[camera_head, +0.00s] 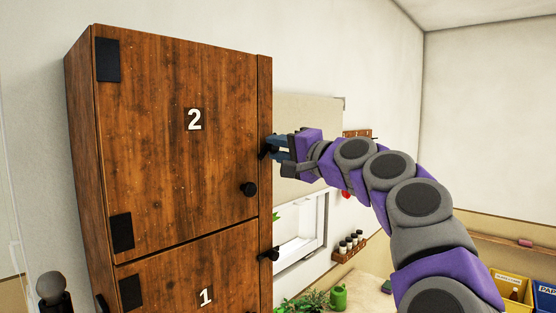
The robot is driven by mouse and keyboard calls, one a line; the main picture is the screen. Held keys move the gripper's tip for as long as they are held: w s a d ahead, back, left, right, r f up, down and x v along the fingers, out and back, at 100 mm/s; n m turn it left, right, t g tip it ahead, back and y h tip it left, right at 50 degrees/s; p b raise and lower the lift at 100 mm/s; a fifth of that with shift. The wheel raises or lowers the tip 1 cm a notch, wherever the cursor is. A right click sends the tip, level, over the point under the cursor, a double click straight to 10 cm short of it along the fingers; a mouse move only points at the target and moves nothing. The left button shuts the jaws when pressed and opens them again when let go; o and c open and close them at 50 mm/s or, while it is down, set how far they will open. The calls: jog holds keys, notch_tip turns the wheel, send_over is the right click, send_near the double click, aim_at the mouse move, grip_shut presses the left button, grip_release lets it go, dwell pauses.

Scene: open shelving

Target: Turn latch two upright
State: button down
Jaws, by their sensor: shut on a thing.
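The wooden cabinet has an upper door (180,160) marked 2 and a lower door (195,275) marked 1. Latch two (268,149) is a small dark piece on the cabinet's right edge beside door 2. It is partly hidden by my gripper, and its exact angle is hard to tell. My gripper (277,147) reaches in from the right and is shut on latch two. Another dark latch (269,254) sits lower on the same edge beside door 1. Door 2 appears closed, with a round black knob (249,189) near its right edge.
My arm fills the right middle of the view. Behind it are a white window frame (302,232), a small rack of bottles (349,246) and a pegboard strip (357,133). A green watering can (338,297) and plants stand low. Yellow and blue bins (513,289) are at lower right.

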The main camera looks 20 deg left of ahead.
jog(key=shift+w+f+n+g+y+b, duration=0.15)
jog(key=shift+n+b, duration=0.5)
jog(key=shift+n, duration=1.35)
jog(key=shift+s+f+n+g+y+b, duration=0.2)
jog(key=shift+n+b, duration=0.45)
jog(key=shift+n, duration=1.35)
jog(key=shift+r, duration=0.3)
jog(key=c, duration=1.3)
grip_release()
jog(key=shift+d, duration=0.1)
jog(key=shift+c, duration=0.2)
jog(key=o, duration=0.3)
jog(key=shift+w+a+f, duration=0.1)
jog(key=shift+w+a, duration=0.1)
jog(key=shift+w, duration=0.15)
jog(key=shift+o, duration=0.8)
jog(key=shift+s+a, duration=0.1)
jog(key=shift+s, duration=0.05)
jog(key=b+v, duration=0.5)
jog(key=v, duration=1.2)
jog(key=shift+d+b, duration=0.25)
jog(key=shift+b, duration=0.15)
